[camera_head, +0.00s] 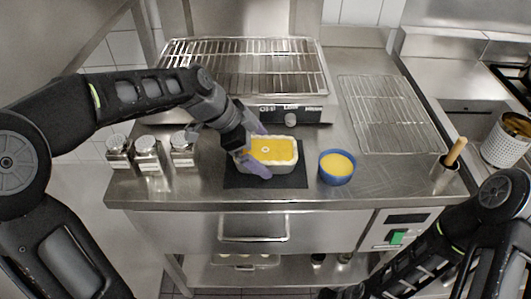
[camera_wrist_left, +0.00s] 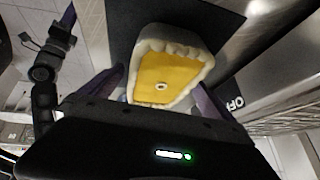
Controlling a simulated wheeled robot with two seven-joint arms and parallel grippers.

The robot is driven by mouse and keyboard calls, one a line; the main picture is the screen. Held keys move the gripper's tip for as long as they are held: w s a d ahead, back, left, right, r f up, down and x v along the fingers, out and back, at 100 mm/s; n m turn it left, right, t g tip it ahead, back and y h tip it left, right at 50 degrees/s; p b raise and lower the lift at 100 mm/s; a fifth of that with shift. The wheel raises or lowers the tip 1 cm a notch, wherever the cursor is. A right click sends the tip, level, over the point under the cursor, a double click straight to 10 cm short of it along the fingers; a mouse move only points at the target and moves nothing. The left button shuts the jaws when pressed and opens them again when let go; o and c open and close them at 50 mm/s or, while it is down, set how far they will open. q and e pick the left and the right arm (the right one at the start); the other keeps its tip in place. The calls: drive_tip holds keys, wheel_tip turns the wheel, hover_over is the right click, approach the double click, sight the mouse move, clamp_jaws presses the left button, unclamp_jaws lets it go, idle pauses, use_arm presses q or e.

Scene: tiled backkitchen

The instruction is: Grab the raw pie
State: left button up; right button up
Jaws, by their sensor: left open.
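The raw pie (camera_head: 272,151) is a pale crust with a yellow filling. It sits on a dark mat (camera_head: 235,180) on the steel counter. My left gripper (camera_head: 258,152) is at the pie's left end, with its purple fingers spread on the near and far sides. In the left wrist view the pie (camera_wrist_left: 168,75) lies ahead between the two open fingers, with one finger on each side. I cannot tell whether the fingers touch the crust. My right arm shows at the lower right of the head view, but its fingers cannot be made out.
A blue bowl of yellow filling (camera_head: 337,167) stands just right of the pie. Several glass jars (camera_head: 148,153) stand to the left. A grill (camera_head: 243,62) is behind, and a wire rack (camera_head: 390,112) lies at right. A pot with a wooden handle (camera_head: 447,165) is near the right edge.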

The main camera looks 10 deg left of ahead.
sight(262, 151)
use_arm(q)
drive_tip(key=shift+w+d+f, duration=0.1)
drive_tip(key=shift+d+f, duration=0.05)
drive_tip(key=shift+f, duration=0.25)
drive_tip(key=c, duration=2)
wheel_tip(262, 151, up, 10)
drive_tip(key=shift+r, duration=0.15)
drive_tip(key=shift+c, duration=0.3)
